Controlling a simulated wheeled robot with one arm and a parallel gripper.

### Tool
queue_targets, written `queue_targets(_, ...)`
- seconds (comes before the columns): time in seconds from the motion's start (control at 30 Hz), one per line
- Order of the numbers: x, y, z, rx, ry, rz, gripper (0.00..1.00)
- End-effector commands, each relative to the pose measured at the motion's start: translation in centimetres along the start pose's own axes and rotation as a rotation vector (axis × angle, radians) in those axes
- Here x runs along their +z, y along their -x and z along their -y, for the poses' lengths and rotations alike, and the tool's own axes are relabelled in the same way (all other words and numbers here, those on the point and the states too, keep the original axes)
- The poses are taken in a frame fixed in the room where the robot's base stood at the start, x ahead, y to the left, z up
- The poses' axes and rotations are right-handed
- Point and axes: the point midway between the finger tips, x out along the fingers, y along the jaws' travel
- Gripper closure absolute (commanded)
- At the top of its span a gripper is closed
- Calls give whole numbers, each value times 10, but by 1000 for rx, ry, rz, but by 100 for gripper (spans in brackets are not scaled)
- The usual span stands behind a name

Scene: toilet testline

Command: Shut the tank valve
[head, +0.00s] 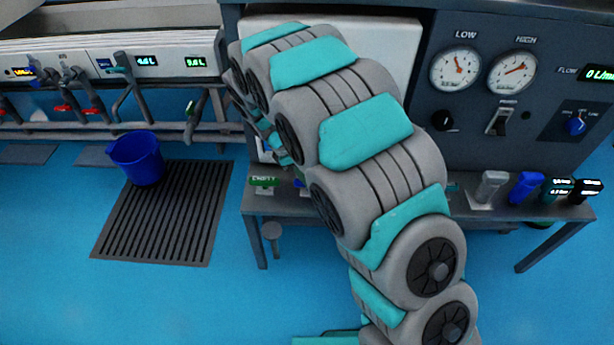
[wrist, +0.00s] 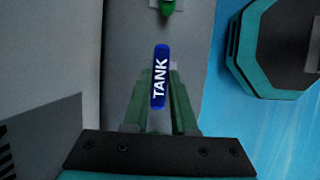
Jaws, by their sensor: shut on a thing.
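The tank valve's blue handle (wrist: 160,62), with "TANK" in white letters, stands lengthwise in the middle of the wrist view. My gripper (wrist: 160,90) has its two green fingers closed on either side of this handle, gripping it. The valve body under the handle is hidden by the fingers. In the head view my arm reaches over to the panel bench, and its own links hide the gripper and the tank handle.
A green handle (wrist: 168,6) lies just beyond the tank handle. A dark gauge panel (head: 485,130) stands above the bench (head: 400,208) at the right. A blue bucket (head: 137,160) stands on a floor grate (head: 165,220) at the left. The blue floor in front is clear.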

Motion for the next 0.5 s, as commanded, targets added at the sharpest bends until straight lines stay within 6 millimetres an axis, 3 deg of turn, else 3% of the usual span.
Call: queue_targets(0.5, 0, 0, 0, -14, -30, 0, 100)
